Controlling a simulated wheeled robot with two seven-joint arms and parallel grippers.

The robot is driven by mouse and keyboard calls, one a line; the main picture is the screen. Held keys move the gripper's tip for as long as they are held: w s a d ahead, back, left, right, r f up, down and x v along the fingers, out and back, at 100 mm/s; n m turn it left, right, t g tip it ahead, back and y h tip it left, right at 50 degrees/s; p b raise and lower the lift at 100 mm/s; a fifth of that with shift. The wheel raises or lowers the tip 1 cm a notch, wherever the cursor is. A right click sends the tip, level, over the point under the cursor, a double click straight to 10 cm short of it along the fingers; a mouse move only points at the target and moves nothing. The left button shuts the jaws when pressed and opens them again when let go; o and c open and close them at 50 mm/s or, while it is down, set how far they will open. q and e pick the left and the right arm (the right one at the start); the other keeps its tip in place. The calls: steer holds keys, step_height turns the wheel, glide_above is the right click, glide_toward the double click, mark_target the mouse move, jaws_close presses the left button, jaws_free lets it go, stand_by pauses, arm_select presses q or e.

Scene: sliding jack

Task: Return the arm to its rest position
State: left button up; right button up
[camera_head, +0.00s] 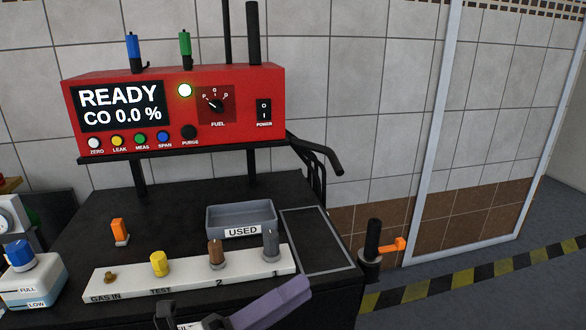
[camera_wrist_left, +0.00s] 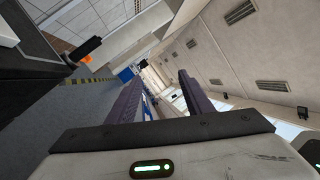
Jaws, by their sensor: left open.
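My left gripper (camera_head: 268,304) shows at the bottom edge of the head view, in front of the white strip on the black cart. One purple finger and some dark parts of it are visible; the rest is cut off by the frame. In the left wrist view the gripper (camera_wrist_left: 158,88) has its two purple fingers wide apart, with nothing between them. My right gripper is in neither view.
The black cart (camera_head: 180,203) carries a red analyser (camera_head: 230,120) reading READY, a grey USED tray (camera_head: 241,218) and a white strip (camera_head: 190,273) with several fittings. A white-and-blue device (camera_head: 33,282) stands at left. Floor is open at right, beyond a black-handled holder (camera_head: 373,240).

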arm_select(q)
steer(key=w+a+f+n+t+y, duration=0.2)
steer(key=a+f+n+t+y, duration=0.65)
steer(key=n, duration=0.75)
steer(key=s+a+f+n+g+y, duration=0.2)
steer(key=s+a+f+n+y, duration=0.15)
steer(key=f+n, duration=0.4)
steer(key=s+a+f+n+g+y, duration=0.25)
steer(key=s+f+n+y, duration=0.2)
steer(key=f, duration=0.55)
steer(key=s+a+f+n+g, duration=0.1)
steer(key=s+f+n+g, duration=0.4)
steer(key=s+f, duration=0.4)
steer(key=shift+s+n, duration=0.3)
steer(key=shift+s, duration=0.6)
steer(key=shift+w+y, duration=0.1)
steer(key=shift+y, duration=0.15)
steer(key=shift+c, duration=0.2)
